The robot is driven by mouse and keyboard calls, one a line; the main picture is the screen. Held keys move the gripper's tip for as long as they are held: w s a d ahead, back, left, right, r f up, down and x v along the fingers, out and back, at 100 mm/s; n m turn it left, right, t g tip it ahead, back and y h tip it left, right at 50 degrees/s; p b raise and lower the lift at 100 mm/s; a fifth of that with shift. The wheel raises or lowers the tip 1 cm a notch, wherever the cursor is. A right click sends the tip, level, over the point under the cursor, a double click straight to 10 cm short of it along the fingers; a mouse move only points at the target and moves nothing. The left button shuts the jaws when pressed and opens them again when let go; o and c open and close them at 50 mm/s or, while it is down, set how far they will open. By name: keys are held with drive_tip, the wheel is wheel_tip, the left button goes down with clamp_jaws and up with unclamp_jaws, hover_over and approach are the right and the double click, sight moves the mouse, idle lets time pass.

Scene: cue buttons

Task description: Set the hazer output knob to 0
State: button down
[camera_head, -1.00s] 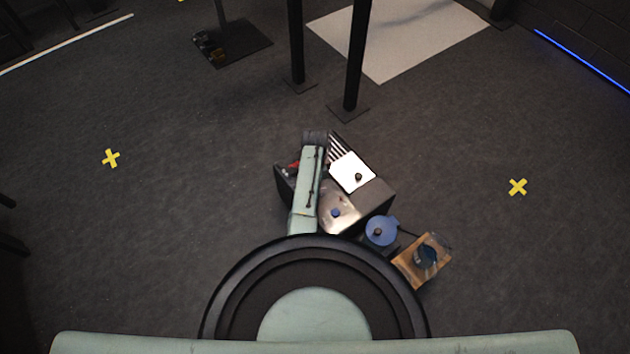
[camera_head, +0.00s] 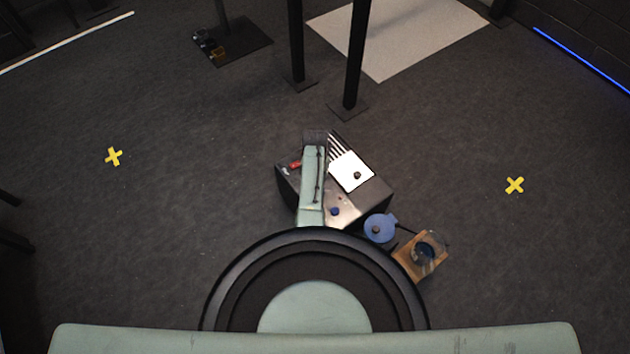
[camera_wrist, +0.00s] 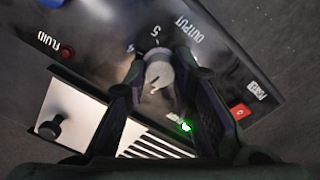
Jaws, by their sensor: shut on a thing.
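The hazer (camera_head: 376,198) is a dark box with a metal front panel and a white plate on top, below my arm in the head view. In the wrist view its output knob (camera_wrist: 158,74) is a grey round knob beside the printed OUTPUT label, with the digits 4 and 5 showing around it. My gripper (camera_wrist: 158,92) has its two dark fingers on either side of the knob, shut on it. The other digits and the knob's exact pointer setting are hidden or too small to read. In the head view my arm covers the knob.
A red power switch (camera_wrist: 240,111) and a green light (camera_wrist: 186,126) are right of the knob. A red fluid light (camera_wrist: 67,51) is at left. The white plate has a black knob (camera_wrist: 50,127). A blue round object (camera_head: 380,228) and a wooden box (camera_head: 421,256) stand beside the hazer.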

drive_tip(key=n, duration=0.4)
drive_tip(key=shift+n, duration=0.4)
drive_tip(key=n+p, duration=0.1)
drive_tip(key=n, duration=0.2)
drive_tip(key=shift+n, duration=0.3)
drive_tip(key=n, duration=1.3)
drive_tip(key=shift+n+p, duration=0.3)
drive_tip(key=shift+p, duration=0.1)
drive_tip(key=n, duration=0.6)
drive_tip(key=shift+n, duration=0.3)
drive_tip(key=c, duration=1.3)
unclamp_jaws()
drive_tip(key=shift+c, duration=0.2)
